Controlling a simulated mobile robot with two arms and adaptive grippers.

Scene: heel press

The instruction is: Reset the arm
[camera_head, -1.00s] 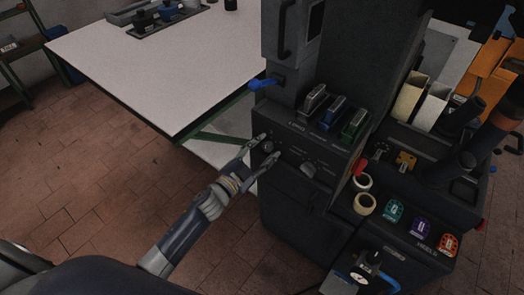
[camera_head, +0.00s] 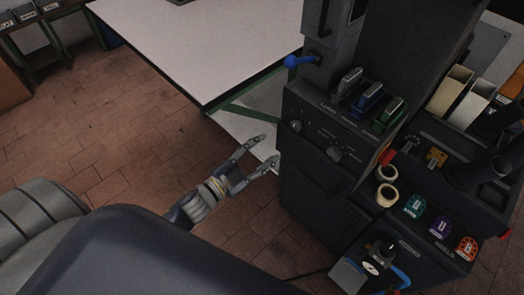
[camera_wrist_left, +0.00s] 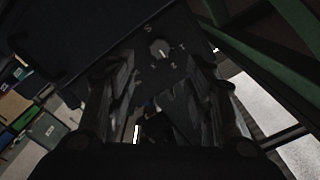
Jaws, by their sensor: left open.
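My left gripper (camera_head: 268,154) is open and empty in the head view. It hangs to the left of the dark press cabinet (camera_head: 318,205), with a gap between its fingertips and the panel. The panel carries a left knob (camera_head: 296,126) and a right knob (camera_head: 334,154). In the left wrist view, a knob (camera_wrist_left: 160,50) with markings around it shows ahead, between and beyond the open fingers (camera_wrist_left: 155,95). My right gripper is not in view.
A blue handle (camera_head: 300,61) sticks out at left. A white table (camera_head: 200,45) stands behind. Tape rolls (camera_head: 386,184), coloured heel pieces (camera_head: 438,227) and a gauge (camera_head: 371,268) lie to the right.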

